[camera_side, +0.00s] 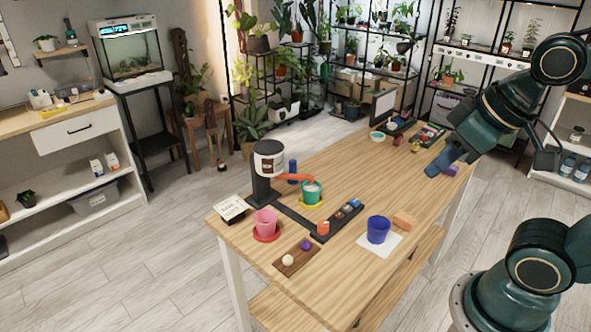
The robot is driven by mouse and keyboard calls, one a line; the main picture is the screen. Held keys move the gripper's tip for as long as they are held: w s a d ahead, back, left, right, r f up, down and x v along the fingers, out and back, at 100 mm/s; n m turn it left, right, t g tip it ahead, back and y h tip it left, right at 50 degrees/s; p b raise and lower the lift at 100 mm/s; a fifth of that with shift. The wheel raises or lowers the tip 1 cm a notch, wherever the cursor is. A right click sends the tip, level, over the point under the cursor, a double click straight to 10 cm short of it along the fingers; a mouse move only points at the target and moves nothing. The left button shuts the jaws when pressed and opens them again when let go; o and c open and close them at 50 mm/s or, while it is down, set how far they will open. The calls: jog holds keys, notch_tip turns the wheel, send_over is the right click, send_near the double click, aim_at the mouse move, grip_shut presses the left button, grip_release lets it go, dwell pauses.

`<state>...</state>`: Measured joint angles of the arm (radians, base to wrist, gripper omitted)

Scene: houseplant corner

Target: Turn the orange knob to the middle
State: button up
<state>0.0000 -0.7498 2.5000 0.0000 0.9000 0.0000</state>
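Small blue and brown pieces show farther along the panel. My gripper (432,171) is above the right side of the table, well away from the panel and pointing down-left. Its fingers are not clear enough to tell open from shut. A small purple thing (452,170) shows just beside it, partly hidden.
A pink pot (265,222), a blue pot (378,230) on a white sheet, an orange block (403,221) and a brown board (297,257) stand around the panel. The table's middle right is clear.

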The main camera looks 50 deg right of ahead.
jog(key=o, duration=0.7)
jog(key=shift+w, duration=0.55)
jog(key=n+g, duration=0.1)
jog(key=g, duration=0.5)
send_over(323, 223)
notch_tip(323, 223, down, 17)
jog(key=shift+r, duration=0.2)
jog(key=shift+f, duration=0.1)
jog(key=shift+f, duration=6.8)
